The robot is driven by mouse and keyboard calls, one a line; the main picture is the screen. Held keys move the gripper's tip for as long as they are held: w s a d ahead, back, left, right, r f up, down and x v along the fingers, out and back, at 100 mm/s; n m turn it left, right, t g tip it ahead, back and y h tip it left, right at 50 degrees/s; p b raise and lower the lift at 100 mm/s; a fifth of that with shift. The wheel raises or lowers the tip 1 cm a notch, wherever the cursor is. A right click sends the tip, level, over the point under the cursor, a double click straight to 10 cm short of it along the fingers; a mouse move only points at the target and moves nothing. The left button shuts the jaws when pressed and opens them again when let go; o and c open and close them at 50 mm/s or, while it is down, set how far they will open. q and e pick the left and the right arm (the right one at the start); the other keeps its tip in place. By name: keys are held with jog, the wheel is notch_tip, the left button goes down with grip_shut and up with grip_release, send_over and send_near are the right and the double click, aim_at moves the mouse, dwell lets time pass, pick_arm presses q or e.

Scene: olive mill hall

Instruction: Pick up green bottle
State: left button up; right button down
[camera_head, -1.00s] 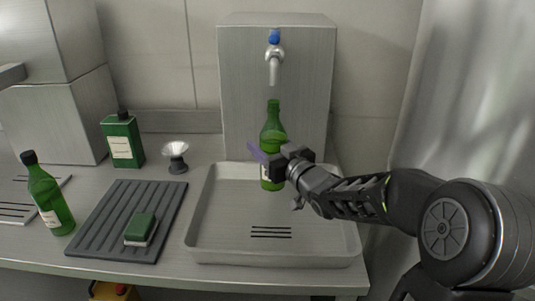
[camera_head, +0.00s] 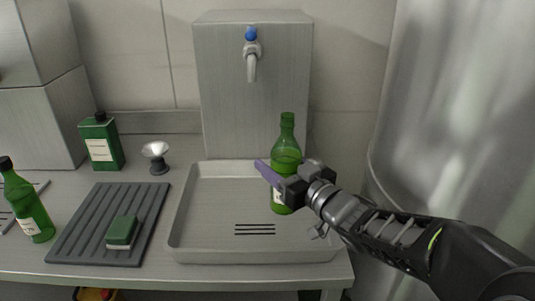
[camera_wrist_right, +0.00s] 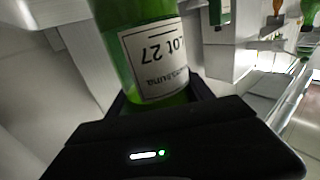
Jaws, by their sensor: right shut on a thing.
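The green bottle (camera_head: 287,147) is upright, with an open neck and a pale label, over the right part of the metal tray. My right gripper (camera_head: 280,182) is shut on its lower body, with one purple finger showing at the bottle's left. The wrist view shows the green glass (camera_wrist_right: 117,38) and the label, upside down with "Lot 27", between the jaws. Whether the bottle's base touches the tray is hard to tell. Another green bottle (camera_head: 28,212) with a black cap stands at the far left. My left gripper is not in view.
The shallow metal tray (camera_head: 205,220) lies below a tap (camera_head: 252,65) on a steel box. The tray's left part is empty.

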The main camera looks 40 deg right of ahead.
aim_at(286, 165)
jog(key=s+b, duration=0.1)
jog(key=s, duration=0.2)
jog(key=shift+a, duration=0.1)
jog(key=shift+s+b, duration=0.85)
jog(key=shift+s, duration=0.3)
dwell(0.4)
